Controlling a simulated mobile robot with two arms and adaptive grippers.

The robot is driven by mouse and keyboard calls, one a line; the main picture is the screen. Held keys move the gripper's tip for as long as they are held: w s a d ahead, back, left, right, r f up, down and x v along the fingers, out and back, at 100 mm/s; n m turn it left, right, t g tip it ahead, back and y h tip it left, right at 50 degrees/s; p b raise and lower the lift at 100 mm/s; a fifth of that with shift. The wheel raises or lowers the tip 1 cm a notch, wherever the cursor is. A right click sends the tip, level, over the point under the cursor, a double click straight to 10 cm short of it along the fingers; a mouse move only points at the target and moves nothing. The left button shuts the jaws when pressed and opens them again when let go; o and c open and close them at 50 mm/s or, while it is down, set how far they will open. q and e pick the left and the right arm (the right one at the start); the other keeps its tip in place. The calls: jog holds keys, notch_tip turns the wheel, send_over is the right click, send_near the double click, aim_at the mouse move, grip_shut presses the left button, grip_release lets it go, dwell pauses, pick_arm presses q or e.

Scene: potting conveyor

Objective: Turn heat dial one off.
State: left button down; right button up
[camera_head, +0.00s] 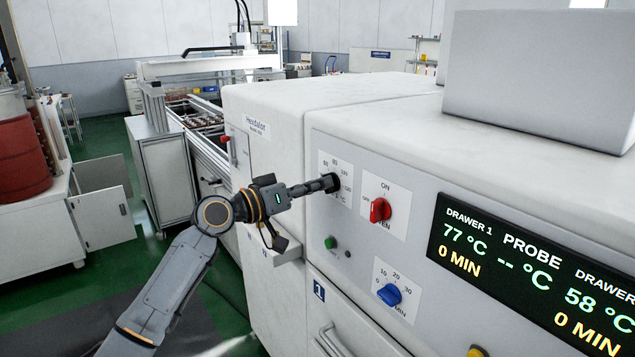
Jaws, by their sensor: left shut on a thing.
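Heat dial one is on the oven's front panel, on a white scale plate (337,164) with temperature numbers around it. My left gripper (329,184) reaches in from the left and is shut on the dial. Its dark fingers hide most of the knob, so I cannot tell where the dial points. My right gripper is not in view.
A red switch knob (379,210) sits just right of the dial. A green button (330,242) and a blue timer knob (389,294) are below. The display (536,275) reads 77 °C and 0 MIN for drawer 1. A drawer handle (328,341) is lower down.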

pick_arm(q)
jog(key=shift+w+a+f+n+p, duration=0.1)
jog(key=shift+n+p, duration=3.4)
jog(key=shift+n, duration=2.7)
jog(key=c, duration=1.4)
grip_release()
jog(key=shift+o, duration=0.2)
jog(key=shift+a, duration=0.1)
jog(key=v, duration=1.2)
